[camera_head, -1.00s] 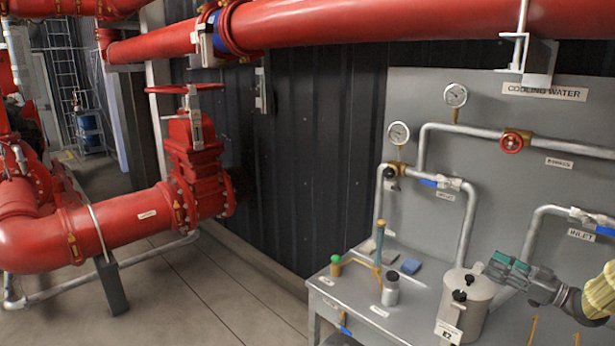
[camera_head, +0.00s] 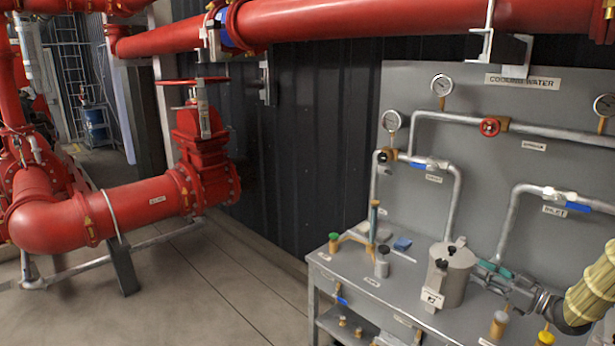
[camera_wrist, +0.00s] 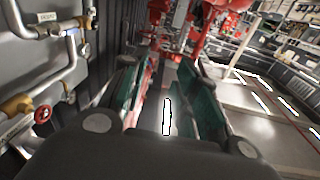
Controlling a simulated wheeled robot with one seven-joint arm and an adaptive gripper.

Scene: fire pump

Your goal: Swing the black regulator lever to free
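A small black regulator part (camera_head: 383,156) sits on the brass fitting under the left gauge of the grey cooling-water panel. It is too small in the head view to tell which way its lever points. My gripper (camera_head: 489,272) is just right of the silver canister, low over the bench, well right of and below the regulator. In the wrist view my gripper (camera_wrist: 165,108) has its green-padded fingers apart with nothing held between them. The black regulator part cannot be made out in the wrist view.
The silver canister (camera_head: 451,280) with black knobs stands beside my gripper. Blue-handled valves (camera_head: 578,207) and a red handwheel (camera_head: 490,127) are on the panel's pipes.

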